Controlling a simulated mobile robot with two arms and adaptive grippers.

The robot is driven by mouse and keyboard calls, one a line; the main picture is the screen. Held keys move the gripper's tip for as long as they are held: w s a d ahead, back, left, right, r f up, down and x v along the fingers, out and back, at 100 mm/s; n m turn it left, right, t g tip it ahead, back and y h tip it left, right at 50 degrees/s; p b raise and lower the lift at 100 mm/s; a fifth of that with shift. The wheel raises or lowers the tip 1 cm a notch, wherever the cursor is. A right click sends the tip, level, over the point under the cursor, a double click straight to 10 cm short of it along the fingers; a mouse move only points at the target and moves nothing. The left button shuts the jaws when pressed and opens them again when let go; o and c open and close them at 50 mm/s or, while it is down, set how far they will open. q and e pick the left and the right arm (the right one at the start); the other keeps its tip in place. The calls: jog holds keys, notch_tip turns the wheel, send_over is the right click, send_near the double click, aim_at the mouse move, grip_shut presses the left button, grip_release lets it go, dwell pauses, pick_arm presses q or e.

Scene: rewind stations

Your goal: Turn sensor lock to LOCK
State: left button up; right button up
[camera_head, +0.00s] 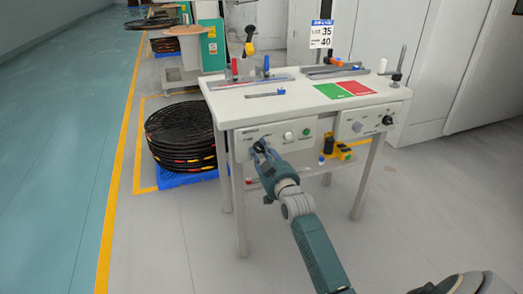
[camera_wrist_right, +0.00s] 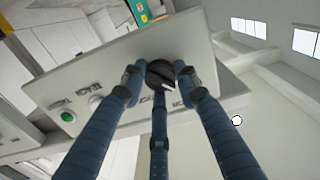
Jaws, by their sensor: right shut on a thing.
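The worktable (camera_head: 240,112) has a pale control panel (camera_head: 275,139) on its front left. A black round knob (camera_wrist_right: 158,72) sits on this panel, with a light pointer mark on its lower right side in the right wrist view. My right gripper (camera_head: 259,149) reaches the knob at the panel's left end. Its blue fingers (camera_wrist_right: 160,80) are closed around the knob, and they hide most of it in the head view. Lettering beside the knob is too blurred and tilted to read surely. My left gripper is not in view.
The same panel has a white button and a green button (camera_head: 306,132). A second panel (camera_head: 362,122) is at the right. A shelf with yellow and black items (camera_head: 335,147) lies below. Stacked black rings (camera_head: 181,137) stand left of the table. The floor in front is clear.

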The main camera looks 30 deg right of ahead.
jog(key=shift+r+m+p, duration=0.2)
jog(key=shift+m+p, duration=0.75)
jog(key=shift+m, duration=0.05)
jog(key=m+p, duration=0.3)
jog(key=shift+m, duration=0.4)
jog(key=m+p, duration=0.2)
jog(key=m, duration=0.6)
jog(key=shift+d+m, duration=0.1)
jog(key=shift+m, duration=0.3)
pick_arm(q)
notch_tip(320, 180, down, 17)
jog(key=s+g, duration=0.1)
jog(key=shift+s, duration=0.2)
pick_arm(e)
jog(key=shift+m, duration=1.1)
jog(key=o, duration=1.1)
jog(key=shift+o, duration=0.3)
jog(key=shift+f, duration=0.15)
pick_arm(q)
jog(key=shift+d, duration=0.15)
pick_arm(e)
jog(key=shift+s, duration=0.1)
